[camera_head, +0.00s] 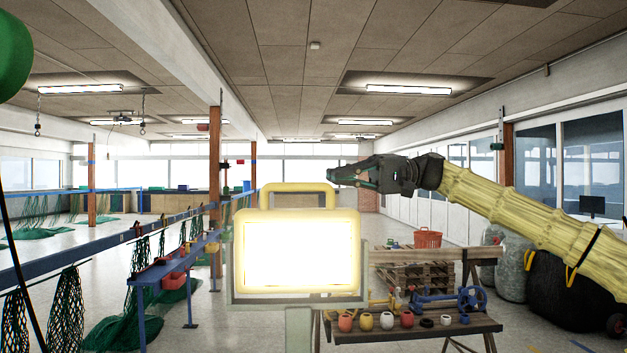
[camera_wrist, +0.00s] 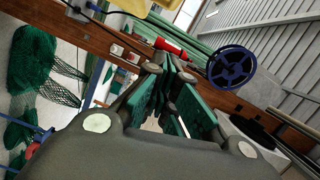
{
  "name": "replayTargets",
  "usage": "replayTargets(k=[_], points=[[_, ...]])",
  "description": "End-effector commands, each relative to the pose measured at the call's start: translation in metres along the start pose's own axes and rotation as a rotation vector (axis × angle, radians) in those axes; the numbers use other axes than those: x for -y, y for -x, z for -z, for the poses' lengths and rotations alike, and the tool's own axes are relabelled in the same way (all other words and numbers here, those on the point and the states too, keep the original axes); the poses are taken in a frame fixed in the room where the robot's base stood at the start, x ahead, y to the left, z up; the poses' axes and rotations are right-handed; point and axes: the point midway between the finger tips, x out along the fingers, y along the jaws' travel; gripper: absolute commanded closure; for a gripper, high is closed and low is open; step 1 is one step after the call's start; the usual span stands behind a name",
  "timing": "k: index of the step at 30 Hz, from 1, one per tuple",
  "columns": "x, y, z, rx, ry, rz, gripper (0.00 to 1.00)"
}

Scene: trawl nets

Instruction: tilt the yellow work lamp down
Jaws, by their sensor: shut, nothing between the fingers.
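The yellow work lamp (camera_head: 240,282) stands in the front centre of the head view, its glowing white face towards the camera and its yellow handle on top. It sits in a grey bracket on a pale post. My gripper (camera_head: 332,175) reaches in from the right, with its fingertips by the upper right corner of the lamp's handle. I cannot tell whether they touch it. In the wrist view my gripper (camera_wrist: 164,62) is shut with nothing between its fingers. A yellow part, perhaps of the lamp, shows at the top edge there.
A workbench (camera_head: 430,331) with several coloured floats and a blue winch (camera_head: 440,300) stands behind the lamp to the right. A blue rail with green nets (camera_head: 66,310) runs along the left. Dark sacks (camera_head: 565,290) lie at the right. A blue wheel (camera_wrist: 232,67) shows in the wrist view.

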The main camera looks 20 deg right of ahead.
Motion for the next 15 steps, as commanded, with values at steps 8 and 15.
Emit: replayTargets(k=[8,15], points=[[0.002,-0.041,0.001,0.007,-0.002,-0.001,1.00],[0.002,-0.082,0.001,0.007,-0.002,-0.001,1.00]])
